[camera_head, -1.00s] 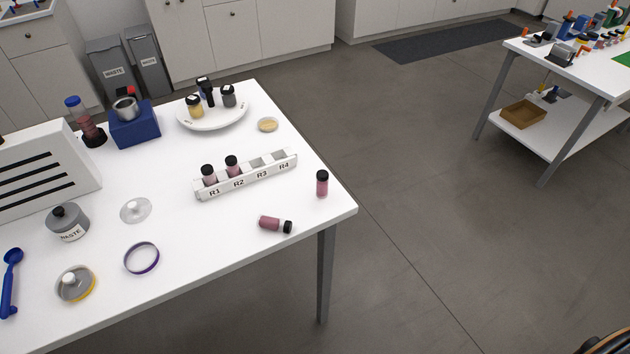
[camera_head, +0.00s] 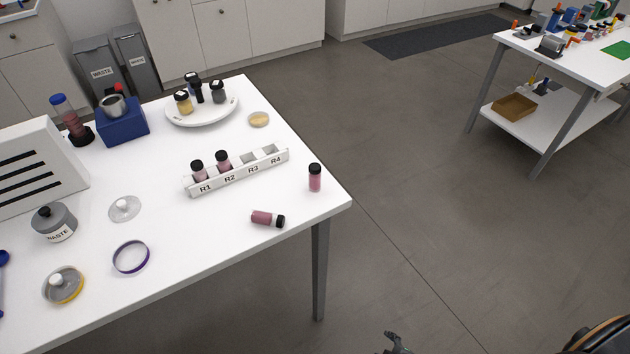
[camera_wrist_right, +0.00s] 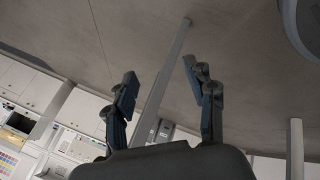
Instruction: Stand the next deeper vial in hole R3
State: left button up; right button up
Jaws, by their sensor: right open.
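The white rack (camera_head: 237,177) stands on the table with holes marked R1 to R4. Black-capped pink vials stand in R1 (camera_head: 199,174) and R2 (camera_head: 223,163); holes R3 (camera_head: 249,158) and R4 (camera_head: 270,150) look empty. A black-capped rose-pink vial (camera_head: 315,181) stands upright near the table's right edge. A darker pink vial (camera_head: 263,218) lies on its side in front of the rack, cap to the right. My right gripper (camera_wrist_right: 160,72) is open and empty; only its tip shows at the bottom of the head view (camera_head: 396,343), off the table. My left gripper is out of view.
Behind the rack are a white round stand (camera_head: 205,115) with several jars and a small tan dish (camera_head: 258,119). To the left lie a clear lid (camera_head: 124,208), a purple ring (camera_head: 131,257) and a waste pot (camera_head: 54,223). Table around the two loose vials is clear.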

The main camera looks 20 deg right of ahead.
jog(key=w+r+n+t+y+b, duration=0.1)
jog(key=w+r+n+t, duration=0.4)
jog(key=w+r+n, duration=0.55)
jog(key=n+t+y+b, duration=0.35)
jog(key=n+y, duration=0.35)
jog(key=n, duration=1.4)
send_near(319, 180)
jog(key=shift+t, duration=0.25)
jog(key=p+x, duration=0.2)
jog(key=x, duration=0.3)
jog(key=shift+w+a, duration=0.15)
jog(key=shift+w, duration=0.1)
jog(key=shift+f+p+x, duration=0.15)
jog(key=shift+p+x, duration=0.05)
jog(key=shift+x, duration=1.35)
jog(key=shift+f+p+x, duration=0.2)
jog(key=shift+x, duration=1.35)
jog(key=shift+s, duration=0.1)
